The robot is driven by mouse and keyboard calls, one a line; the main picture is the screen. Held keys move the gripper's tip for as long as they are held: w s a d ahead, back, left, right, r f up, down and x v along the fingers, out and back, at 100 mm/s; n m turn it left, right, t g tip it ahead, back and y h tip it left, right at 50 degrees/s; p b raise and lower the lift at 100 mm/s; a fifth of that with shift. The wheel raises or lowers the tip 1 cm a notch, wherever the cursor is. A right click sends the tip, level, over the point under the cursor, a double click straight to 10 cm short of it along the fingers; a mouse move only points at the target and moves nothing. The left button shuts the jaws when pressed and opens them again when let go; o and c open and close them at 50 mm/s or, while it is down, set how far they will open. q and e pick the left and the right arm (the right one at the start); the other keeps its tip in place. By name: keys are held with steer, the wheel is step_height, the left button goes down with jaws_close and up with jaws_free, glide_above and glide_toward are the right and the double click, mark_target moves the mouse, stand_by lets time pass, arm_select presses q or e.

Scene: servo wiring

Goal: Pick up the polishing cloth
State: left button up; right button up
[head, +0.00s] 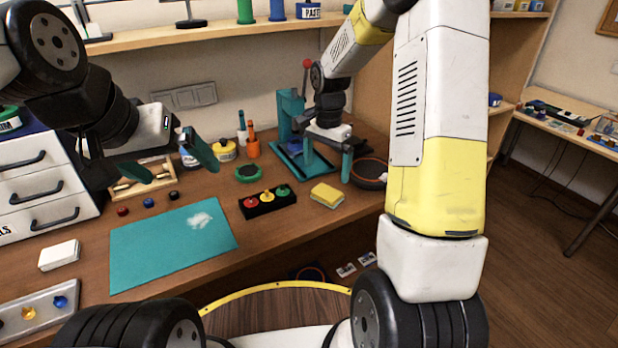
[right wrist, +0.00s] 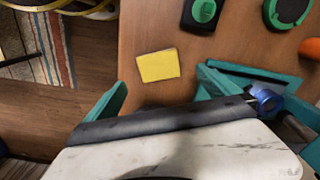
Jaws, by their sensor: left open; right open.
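The polishing cloth looks like a small yellow folded square (head: 327,195) lying flat on the wooden desk, right of the black button box. In the right wrist view the cloth (right wrist: 158,65) lies ahead of the fingers, roughly between their lines. My right gripper (head: 328,157) is open and empty, with its teal fingers above the desk behind the cloth, not touching it. It also shows in the right wrist view (right wrist: 163,95). My left gripper (head: 168,162) is open and empty, above the back left of the desk.
A black box (head: 267,202) with coloured buttons sits left of the cloth. A teal press (head: 291,120) stands close to my right gripper. A round dark dish (head: 369,172) lies to its right. A teal mat (head: 150,262) with a white crumpled patch covers the desk's left front.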

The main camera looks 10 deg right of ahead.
mark_target(327, 192)
steer(key=shift+w+a+f, duration=0.1)
steer(key=shift+w+f, duration=0.1)
steer(key=shift+f, duration=0.65)
steer(key=f, duration=0.6)
steer(key=shift+s+d+f, duration=0.1)
steer(key=shift+d+f, duration=0.25)
steer(key=shift+d, duration=0.05)
steer(key=c, duration=1.5)
steer(key=shift+r, duration=0.15)
step_height(327, 192, up, 4)
steer(key=shift+f, duration=0.2)
steer(key=s+a+r, duration=0.1)
steer(key=s+a, duration=0.8)
steer(key=s, duration=0.4)
steer(key=shift+s, duration=0.2)
steer(key=shift+r, duration=0.1)
